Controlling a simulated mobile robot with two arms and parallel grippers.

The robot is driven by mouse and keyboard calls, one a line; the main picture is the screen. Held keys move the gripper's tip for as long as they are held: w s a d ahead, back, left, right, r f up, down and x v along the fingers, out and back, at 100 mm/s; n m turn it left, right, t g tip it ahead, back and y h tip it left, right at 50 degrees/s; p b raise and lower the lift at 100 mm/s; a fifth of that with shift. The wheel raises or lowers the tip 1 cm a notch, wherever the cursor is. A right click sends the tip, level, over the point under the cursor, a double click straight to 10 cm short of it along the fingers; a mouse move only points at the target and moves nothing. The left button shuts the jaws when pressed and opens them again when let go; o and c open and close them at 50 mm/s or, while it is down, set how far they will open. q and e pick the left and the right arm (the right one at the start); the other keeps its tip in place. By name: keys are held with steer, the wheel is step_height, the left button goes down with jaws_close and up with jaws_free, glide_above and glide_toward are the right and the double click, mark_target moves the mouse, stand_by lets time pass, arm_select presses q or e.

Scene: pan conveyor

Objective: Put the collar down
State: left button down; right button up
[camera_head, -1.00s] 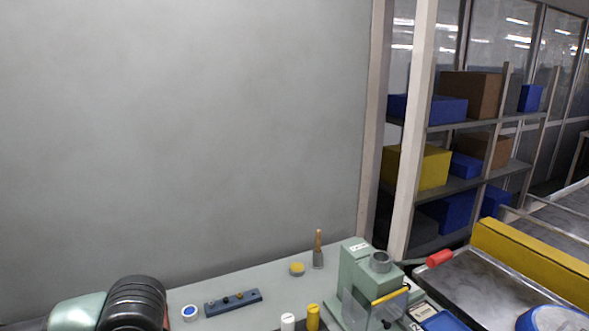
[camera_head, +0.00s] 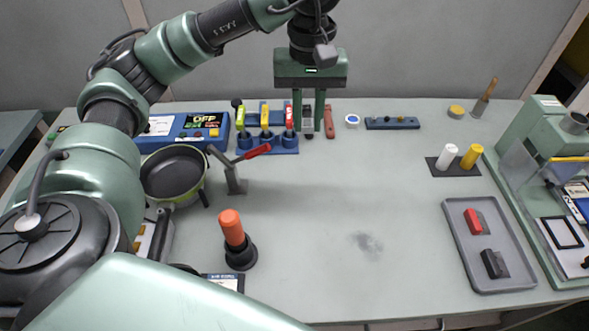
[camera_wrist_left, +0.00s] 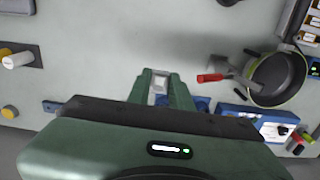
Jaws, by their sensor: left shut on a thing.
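My left gripper (camera_head: 308,128) hangs pointing down over the far middle part of the workbench (camera_head: 300,220). In the left wrist view its two fingers (camera_wrist_left: 158,85) are closed on a small light-grey piece (camera_wrist_left: 158,82), which I take to be the collar. Most of it is hidden by the fingers, and its shape is unclear. In the head view I cannot tell the held piece apart from the items behind the fingers. I cannot tell its exact height above the bench. My right gripper is not in view.
A blue tool holder (camera_head: 283,142) and red-handled tool (camera_head: 329,122) are near the gripper. A pan (camera_head: 174,173), lever clamp (camera_head: 236,178) and orange-handled tool (camera_head: 232,228) stand left. A grey tray (camera_head: 456,232) and green machine (camera_head: 535,130) stand right. The bench middle is clear.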

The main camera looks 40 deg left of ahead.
arm_select(q)
glide_above(303, 191)
step_height(303, 191, down, 15)
steer(key=shift+r, duration=0.1)
step_height(303, 191, down, 5)
steer(key=shift+r, duration=0.15)
steer(key=shift+f, duration=0.3)
steer(key=c, duration=1.3)
jaws_free()
steer(key=shift+r, duration=0.1)
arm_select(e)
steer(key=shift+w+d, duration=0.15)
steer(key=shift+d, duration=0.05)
arm_select(q)
steer(key=shift+r, duration=0.1)
